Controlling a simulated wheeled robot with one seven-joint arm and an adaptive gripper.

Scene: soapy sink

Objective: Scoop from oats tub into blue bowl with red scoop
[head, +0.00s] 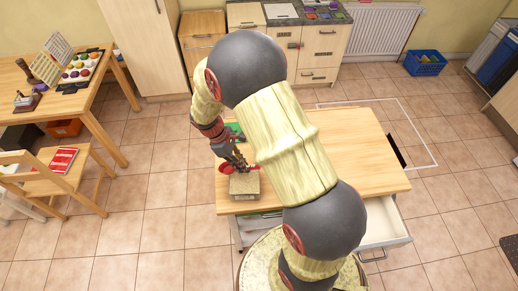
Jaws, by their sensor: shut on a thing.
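My gripper (239,164) is low over the left end of the wooden table, pointing down. It is shut on what looks like the red scoop, but the grip is small in view. A round red part (226,169) shows just left of the fingers. A square tub with beige contents (244,184), which looks like the oats tub, stands at the table's near left edge, just below the fingertips in the picture. I cannot tell whether the scoop touches the oats. The blue bowl is not seen; my arm covers much of the table's middle.
The wooden table (365,150) is bare on its right side. A green item (235,130) lies behind my gripper. An open drawer (385,228) sticks out at the near right. A chair (62,175) and desk stand at left. A blue basket (425,63) is on the floor.

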